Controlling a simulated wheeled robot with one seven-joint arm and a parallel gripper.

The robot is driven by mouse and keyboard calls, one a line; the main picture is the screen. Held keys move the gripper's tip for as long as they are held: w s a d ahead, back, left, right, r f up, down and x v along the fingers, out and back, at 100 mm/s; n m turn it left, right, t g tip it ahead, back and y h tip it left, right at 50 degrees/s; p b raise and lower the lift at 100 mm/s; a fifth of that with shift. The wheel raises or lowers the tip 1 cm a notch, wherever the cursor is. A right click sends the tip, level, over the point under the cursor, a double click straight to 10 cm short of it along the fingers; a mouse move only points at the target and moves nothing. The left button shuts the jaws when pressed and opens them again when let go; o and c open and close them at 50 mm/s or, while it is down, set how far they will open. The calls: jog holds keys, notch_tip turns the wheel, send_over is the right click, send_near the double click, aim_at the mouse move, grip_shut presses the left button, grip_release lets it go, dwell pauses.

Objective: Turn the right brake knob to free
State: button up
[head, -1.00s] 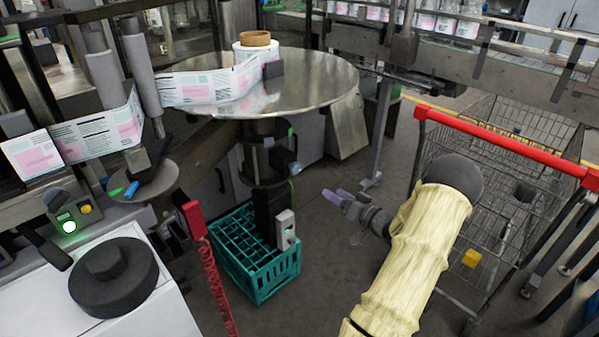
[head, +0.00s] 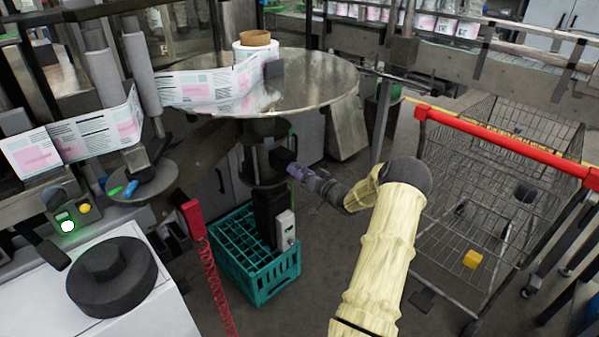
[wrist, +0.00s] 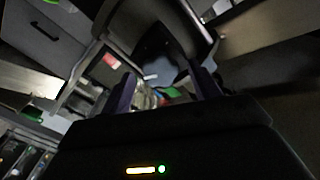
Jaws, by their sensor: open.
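Under the round steel reel table (head: 310,82) a dark post carries a black block-like part (head: 280,157) on its right side. This may be the right brake knob, but its setting cannot be read. My gripper (head: 292,170), with purple fingers, is at this part's right side, pointing left. Whether they touch cannot be told. In the wrist view my gripper (wrist: 165,90) shows its two fingers apart, with nothing clearly held between them. Dark rounded shapes lie beyond the fingers there, and the knob cannot be made out surely.
A teal crate (head: 262,285) stands on the floor below, with a grey switch box (head: 286,228) above it. A red-handled wire trolley (head: 490,200) stands to the right. A red handset (head: 193,220) with a coiled cord hangs at the left. Some floor between crate and trolley is clear.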

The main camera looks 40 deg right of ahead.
jog(key=shift+w, duration=0.6)
jog(key=c, duration=1)
jog(key=shift+o, duration=0.2)
